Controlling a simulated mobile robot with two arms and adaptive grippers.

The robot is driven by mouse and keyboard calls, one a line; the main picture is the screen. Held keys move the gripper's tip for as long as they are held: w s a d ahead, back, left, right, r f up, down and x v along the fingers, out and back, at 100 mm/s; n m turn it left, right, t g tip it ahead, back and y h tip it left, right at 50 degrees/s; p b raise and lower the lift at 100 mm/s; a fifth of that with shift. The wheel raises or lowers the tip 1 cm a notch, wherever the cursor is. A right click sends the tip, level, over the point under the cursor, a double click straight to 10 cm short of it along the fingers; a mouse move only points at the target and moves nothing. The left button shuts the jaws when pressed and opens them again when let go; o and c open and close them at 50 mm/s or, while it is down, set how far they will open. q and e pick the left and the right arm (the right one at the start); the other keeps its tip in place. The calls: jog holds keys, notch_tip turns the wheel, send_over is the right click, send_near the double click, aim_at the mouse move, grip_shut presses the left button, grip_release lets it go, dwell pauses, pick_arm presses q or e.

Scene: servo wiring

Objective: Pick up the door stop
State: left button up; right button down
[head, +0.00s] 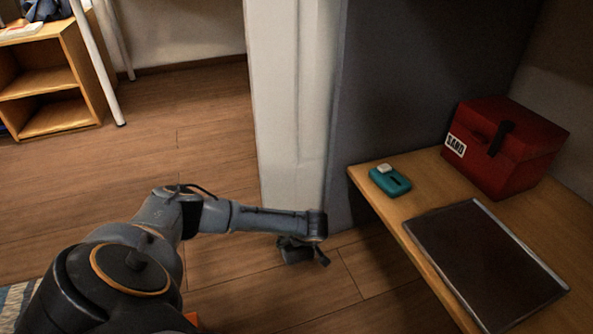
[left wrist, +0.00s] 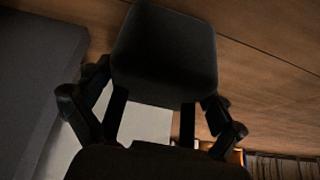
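I cannot pick out the door stop with certainty. A small orange patch (head: 192,319) shows at the bottom of the head view, mostly hidden by my left arm. My left gripper (head: 303,254) hangs low over the wooden floor, beside the foot of the white post. In the left wrist view, its finger links stand on either side of a dark rounded block (left wrist: 165,55). The block hides the fingertips, and I cannot tell whether it is part of my gripper or something held. My right gripper is not in view.
A desk at the right holds a teal device (head: 390,181), a red box labelled SAND (head: 502,148) and a dark flat panel (head: 485,262). A white post (head: 293,100) and grey partition (head: 395,90) stand behind. A wooden shelf (head: 82,48) is at upper left. The left floor is mostly clear.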

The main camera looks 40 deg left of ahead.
pick_arm(q)
jog(key=c, duration=0.7)
jog(key=shift+w+r, duration=0.1)
jog(key=shift+r, duration=0.1)
